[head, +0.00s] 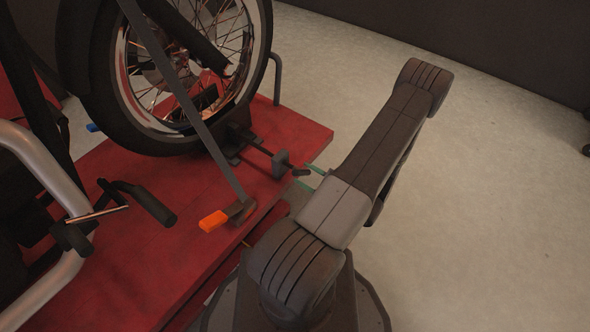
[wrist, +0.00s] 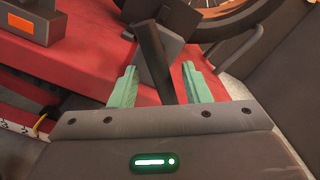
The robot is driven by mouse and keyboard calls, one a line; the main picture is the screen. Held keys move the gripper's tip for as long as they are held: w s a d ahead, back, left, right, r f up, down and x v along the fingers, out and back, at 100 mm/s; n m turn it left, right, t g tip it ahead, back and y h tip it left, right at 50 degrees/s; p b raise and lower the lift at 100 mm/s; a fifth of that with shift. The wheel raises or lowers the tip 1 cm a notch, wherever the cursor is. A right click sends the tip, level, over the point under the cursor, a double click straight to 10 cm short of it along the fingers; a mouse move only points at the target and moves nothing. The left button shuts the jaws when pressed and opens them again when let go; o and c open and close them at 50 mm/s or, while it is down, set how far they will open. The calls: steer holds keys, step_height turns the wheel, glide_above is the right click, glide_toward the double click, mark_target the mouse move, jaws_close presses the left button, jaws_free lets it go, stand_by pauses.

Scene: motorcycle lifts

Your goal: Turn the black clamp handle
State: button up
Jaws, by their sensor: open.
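The black clamp handle (head: 301,172) is a short dark bar at the outer end of the wheel clamp's screw, near the right edge of the red lift. In the wrist view the handle (wrist: 154,55) stands slightly tilted between my two green fingers, with a gap on each side. My gripper (head: 310,177) is open around it; it also shows in the wrist view (wrist: 159,70). The clamp's grey block (head: 281,164) is just beyond the handle. My arm partly hides the fingers in the head view.
The motorcycle's front wheel (head: 185,75) stands in the clamp on the red lift platform (head: 150,250). A strap with an orange-handled buckle (head: 213,221) runs down to the platform's edge near my arm. Open concrete floor (head: 480,200) lies to the right.

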steer(key=shift+b+x, duration=0.3)
steer(key=shift+x, duration=2)
